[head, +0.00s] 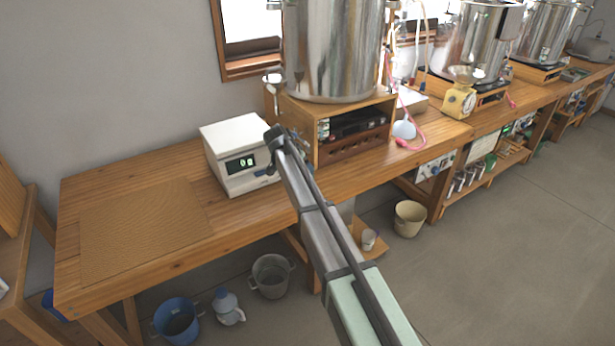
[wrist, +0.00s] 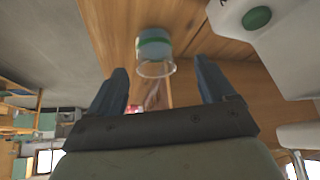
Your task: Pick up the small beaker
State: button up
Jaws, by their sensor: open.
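The small beaker (wrist: 153,46) shows in the wrist view as a clear cup with a blue-green band. It is by the wooden bench surface, with its clear rim facing my gripper. My gripper (wrist: 160,64) has two dark blue fingers spread apart, with nothing held between them. The beaker is at and just beyond the fingertips, between their lines; I cannot tell whether either finger touches it. In the head view my arm reaches over the bench beside the white device, and I cannot make out the beaker there.
The white device (head: 236,152) with a display stands close to the gripper; it also shows in the wrist view (wrist: 275,50). A wooden stand (head: 350,128) carries a large steel pot (head: 332,50) to the right. A brown mat (head: 145,228) lies clear on the bench's left part.

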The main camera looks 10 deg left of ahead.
jog(key=shift+s+d+x, duration=0.15)
jog(key=shift+x, duration=1.5)
jog(key=shift+s+d+x, duration=0.15)
jog(key=shift+x, duration=1.55)
jog(key=c, duration=1.2)
jog(key=s+a, duration=0.5)
jog(key=s, duration=0.8)
jog(key=s+a, duration=0.6)
jog(key=s, duration=0.8)
jog(key=s+a, duration=0.6)
jog(key=s, duration=0.8)
jog(key=shift+s, duration=0.15)
